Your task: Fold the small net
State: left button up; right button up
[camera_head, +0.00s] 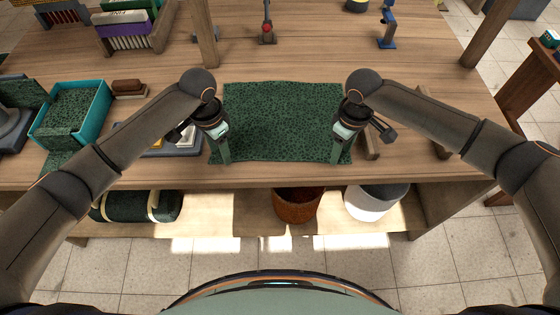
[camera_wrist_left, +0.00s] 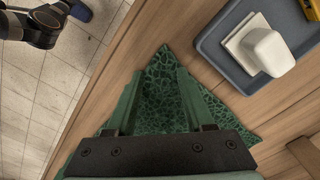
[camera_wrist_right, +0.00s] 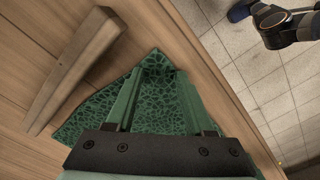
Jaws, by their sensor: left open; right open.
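The small net (camera_head: 280,115) is a dark green patterned sheet lying flat and spread out on the wooden table, near its front edge. My left gripper (camera_head: 224,158) is over the net's front left corner, fingers pointing down. In the left wrist view the net's corner (camera_wrist_left: 165,85) shows between the two open green fingers. My right gripper (camera_head: 337,156) is over the front right corner. In the right wrist view that corner (camera_wrist_right: 155,75) lies between its open fingers. I cannot tell whether the fingertips touch the net.
A teal box (camera_head: 98,108) with green net stands at the left. A grey tray (camera_wrist_left: 228,40) with a white block lies left of the net. A wooden bar (camera_wrist_right: 75,70) lies right of it. A brown pot (camera_head: 297,207) and a white pot (camera_head: 372,204) stand on the lower shelf.

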pick_arm(q)
grip_shut()
pick_arm(e)
jog(key=shift+s+d+f, duration=0.1)
jog(key=shift+f, duration=0.05)
grip_shut()
pick_arm(q)
jog(key=shift+a+f, duration=0.1)
dwell(0.5)
